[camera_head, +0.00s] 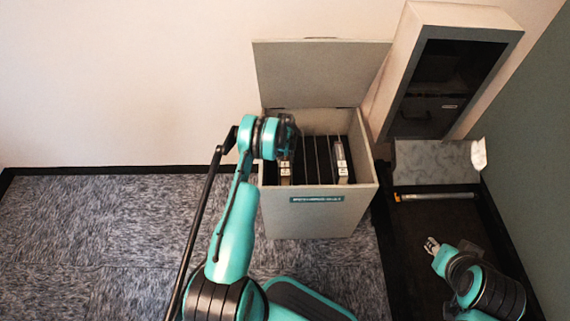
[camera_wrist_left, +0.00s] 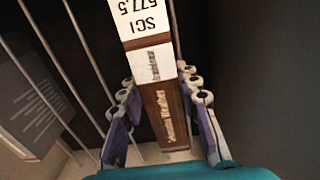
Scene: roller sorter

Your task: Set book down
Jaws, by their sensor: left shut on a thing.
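My left gripper (camera_head: 286,140) is over the left part of an open grey box (camera_head: 318,220). In the left wrist view its two fingers (camera_wrist_left: 163,110) stand on either side of a brown book (camera_wrist_left: 165,120) and are shut on it. The book's spine carries a white label reading "SCI 577.5". In the head view its labelled end (camera_head: 284,174) shows just below the gripper, inside the box, at a left slot. Whether its lower edge touches the box floor is hidden. My right gripper (camera_head: 432,245) is at lower right, away from the box; its finger opening is too small to judge.
Thin dividers (camera_head: 312,158) split the box into slots. Another labelled book (camera_head: 341,160) stands in a right slot. The raised lid (camera_head: 318,75) is behind. A grey cabinet with a dark opening (camera_head: 440,80) stands to the right. Carpet at left (camera_head: 100,230) is clear.

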